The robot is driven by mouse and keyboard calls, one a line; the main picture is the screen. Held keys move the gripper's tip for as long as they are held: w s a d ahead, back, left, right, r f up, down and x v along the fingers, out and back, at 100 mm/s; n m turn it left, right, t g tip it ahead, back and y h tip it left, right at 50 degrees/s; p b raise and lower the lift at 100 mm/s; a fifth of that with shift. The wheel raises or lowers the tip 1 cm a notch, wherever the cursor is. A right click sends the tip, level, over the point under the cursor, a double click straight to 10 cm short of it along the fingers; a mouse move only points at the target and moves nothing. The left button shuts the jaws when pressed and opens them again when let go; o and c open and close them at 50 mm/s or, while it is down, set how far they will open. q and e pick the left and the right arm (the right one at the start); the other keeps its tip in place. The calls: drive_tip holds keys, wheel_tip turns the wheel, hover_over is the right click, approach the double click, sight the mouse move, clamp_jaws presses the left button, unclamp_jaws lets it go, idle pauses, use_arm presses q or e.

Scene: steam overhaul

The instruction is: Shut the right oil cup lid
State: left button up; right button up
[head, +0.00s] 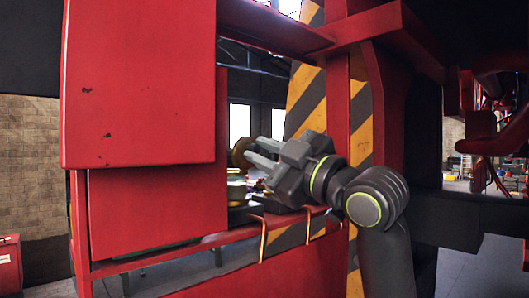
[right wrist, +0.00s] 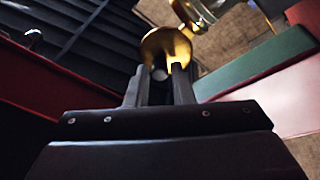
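A round brass lid (head: 242,152) stands raised above an oil cup (head: 237,188) with a brass and glass-like body, behind the red frame. My right gripper (head: 256,151) comes in from the right, with its two grey fingers apart and pointing left at the lid. In the right wrist view the lid (right wrist: 165,46) is a brass disc just beyond the fingertips of my right gripper (right wrist: 160,74). I cannot tell whether the fingers touch it. A glass and brass cup part (right wrist: 205,12) shows at the top of that view. My left gripper is not in view.
A large red panel (head: 138,85) fills the left, close to the cup. A red post (head: 338,110) and a red lower rail (head: 190,248) frame the opening. Thin copper pipes (head: 264,236) hang over the rail. A yellow-black striped surface (head: 308,100) stands behind.

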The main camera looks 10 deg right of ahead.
sight(250, 139)
clamp_jaws()
drive_tip(key=shift+w+a+r+g+h+p, duration=0.2)
drive_tip(key=shift+r+g+h+p, duration=0.4)
drive_tip(key=shift+p, duration=0.55)
drive_tip(key=g+h+p, duration=0.1)
drive_tip(key=w+r+g+p, duration=0.1)
drive_tip(key=p, duration=0.1)
drive_tip(key=shift+a+r+h, duration=0.1)
drive_tip(key=shift+a+h, duration=0.2)
drive_tip(key=shift+h, duration=0.1)
drive_tip(key=shift+w+a+r+m+g+h+p, duration=0.2)
drive_tip(key=shift+g+h+p, duration=0.25)
drive_tip(key=shift+p, duration=0.3)
drive_tip(key=shift+w+a+f+m+g+h+p, duration=0.15)
drive_tip(key=shift+w+g+h+p, duration=0.2)
drive_tip(key=shift+g+p, duration=0.3)
drive_tip(key=shift+o, duration=2.2)
unclamp_jaws()
